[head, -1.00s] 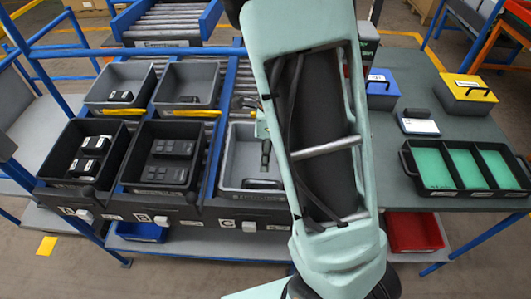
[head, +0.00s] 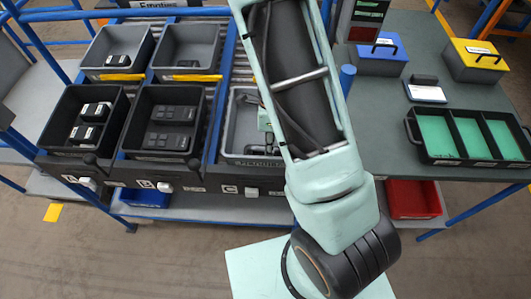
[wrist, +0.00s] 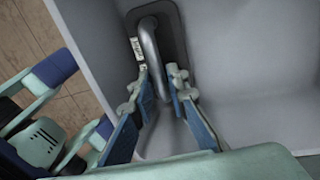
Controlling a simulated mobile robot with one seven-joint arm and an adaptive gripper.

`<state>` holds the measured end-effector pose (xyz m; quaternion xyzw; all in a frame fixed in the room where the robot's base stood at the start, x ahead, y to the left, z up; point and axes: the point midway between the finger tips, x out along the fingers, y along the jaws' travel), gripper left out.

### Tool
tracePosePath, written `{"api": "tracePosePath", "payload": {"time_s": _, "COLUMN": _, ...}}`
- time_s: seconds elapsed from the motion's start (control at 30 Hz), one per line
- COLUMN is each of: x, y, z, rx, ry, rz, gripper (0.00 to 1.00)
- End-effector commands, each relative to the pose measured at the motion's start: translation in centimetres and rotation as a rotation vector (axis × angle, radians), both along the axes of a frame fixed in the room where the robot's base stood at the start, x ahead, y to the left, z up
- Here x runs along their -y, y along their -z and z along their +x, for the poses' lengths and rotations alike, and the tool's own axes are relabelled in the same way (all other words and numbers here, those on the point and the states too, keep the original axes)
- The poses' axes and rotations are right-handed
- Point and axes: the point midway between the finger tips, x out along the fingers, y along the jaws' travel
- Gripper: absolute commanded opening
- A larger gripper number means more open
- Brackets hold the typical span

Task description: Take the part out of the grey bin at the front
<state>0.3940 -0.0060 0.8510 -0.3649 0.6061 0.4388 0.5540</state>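The grey bin (head: 228,148) at the front is the right one of the front row, above label C. My arm covers much of it in the head view. In the wrist view I look into the grey bin (wrist: 245,60). The part (wrist: 150,45) has a dark base and a bent grey bar, and sits by the bin's wall. My gripper (wrist: 158,76) has its fingers apart, one on each side of the bar. Small gaps seem to show, and I see no clear grip.
Two black bins with dark parts stand left of the grey bin, one nearest (head: 163,90). Two smaller grey bins (head: 185,45) stand behind. On the right table are a green-lined tray (head: 470,137), a blue box (head: 380,60) and a yellow box (head: 474,62).

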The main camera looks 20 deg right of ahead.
Motion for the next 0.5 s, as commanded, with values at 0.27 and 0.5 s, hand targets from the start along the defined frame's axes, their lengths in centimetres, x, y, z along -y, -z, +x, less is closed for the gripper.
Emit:
{"api": "tracePosePath", "payload": {"time_s": 0.27, "x": -0.06, "y": 0.82, "z": -0.09, "rx": 0.001, "ry": 0.000, "rz": 0.001, "gripper": 0.15}}
{"api": "tracePosePath", "payload": {"time_s": 0.5, "x": -0.04, "y": 0.80, "z": -0.08, "rx": 0.001, "ry": 0.000, "rz": 0.000, "gripper": 0.00}}
